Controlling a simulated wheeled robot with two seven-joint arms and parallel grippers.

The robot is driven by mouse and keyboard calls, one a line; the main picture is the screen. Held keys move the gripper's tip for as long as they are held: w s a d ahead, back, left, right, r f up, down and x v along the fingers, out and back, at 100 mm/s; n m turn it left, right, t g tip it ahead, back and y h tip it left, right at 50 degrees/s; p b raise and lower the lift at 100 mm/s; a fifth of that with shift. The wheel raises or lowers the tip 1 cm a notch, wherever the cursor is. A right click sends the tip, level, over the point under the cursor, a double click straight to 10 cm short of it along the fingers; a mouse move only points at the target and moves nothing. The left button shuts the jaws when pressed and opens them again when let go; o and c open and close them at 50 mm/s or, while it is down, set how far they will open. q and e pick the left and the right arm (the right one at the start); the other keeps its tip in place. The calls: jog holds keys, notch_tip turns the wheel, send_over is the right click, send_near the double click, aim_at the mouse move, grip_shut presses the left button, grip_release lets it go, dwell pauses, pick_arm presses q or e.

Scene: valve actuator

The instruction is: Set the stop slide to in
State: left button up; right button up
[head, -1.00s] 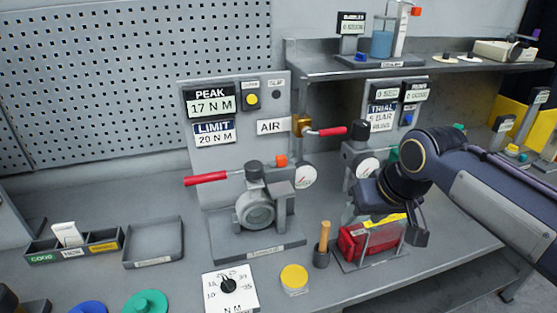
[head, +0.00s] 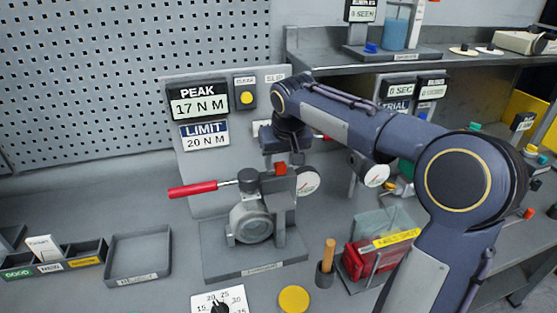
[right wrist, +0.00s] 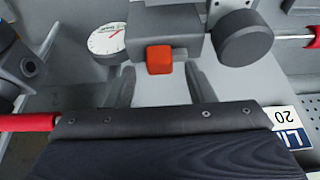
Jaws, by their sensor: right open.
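The valve actuator (head: 252,220) stands on its grey base, with a dark round cap and a long red-handled lever (head: 192,189) to its left. A small orange-red block (head: 280,168) sits at its upper right, beside a round gauge (head: 307,180); I take it to be the stop slide's knob. My right gripper (head: 283,160) points down close to this block. In the right wrist view the open fingers (right wrist: 161,80) stand left and right of the orange block (right wrist: 160,60), which lies just beyond the tips with no clear contact. The slide's markings cannot be seen.
The back panel (head: 222,155) with its displays stands behind the actuator. In the right wrist view a red handle (right wrist: 28,122) lies close at left. A wooden-handled tool (head: 329,252) in a cup and a red box (head: 365,252) stand to the right. An empty tray (head: 140,255) is at left.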

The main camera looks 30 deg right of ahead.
jog(key=shift+x, duration=0.8)
grip_shut()
